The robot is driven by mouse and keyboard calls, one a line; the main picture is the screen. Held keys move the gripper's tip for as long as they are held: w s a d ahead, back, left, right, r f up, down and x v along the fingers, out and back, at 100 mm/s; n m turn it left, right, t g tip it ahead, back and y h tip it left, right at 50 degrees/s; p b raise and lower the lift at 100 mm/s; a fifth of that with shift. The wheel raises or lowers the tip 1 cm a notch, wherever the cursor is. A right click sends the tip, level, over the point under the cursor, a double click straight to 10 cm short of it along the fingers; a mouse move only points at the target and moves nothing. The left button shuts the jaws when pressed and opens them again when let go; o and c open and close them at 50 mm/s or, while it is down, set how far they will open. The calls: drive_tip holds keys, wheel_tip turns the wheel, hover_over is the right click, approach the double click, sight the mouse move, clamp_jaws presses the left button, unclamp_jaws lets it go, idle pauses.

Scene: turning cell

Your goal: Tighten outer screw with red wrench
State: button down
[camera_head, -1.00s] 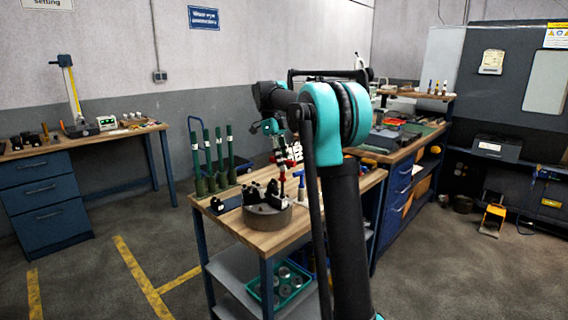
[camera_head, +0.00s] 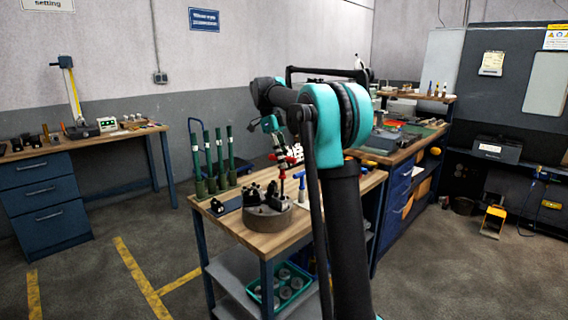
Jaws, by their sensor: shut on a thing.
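A round grey-brown workpiece holder (camera_head: 268,222) with black jaw-like blocks on top sits near the front of the wooden cart top. My gripper (camera_head: 281,160) is above it, pointing down, and is shut on the red wrench (camera_head: 282,174). The wrench hangs roughly upright over the right part of the holder. Its lower end is small and close to the black blocks. I cannot tell whether it touches the outer screw, which is too small to make out.
Several green upright holders (camera_head: 220,160) stand at the cart's back left. A green tray of round parts (camera_head: 281,285) is on the lower shelf. My arm hides part of the cart's right side.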

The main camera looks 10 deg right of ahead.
drive_tip(key=shift+r, duration=1.7)
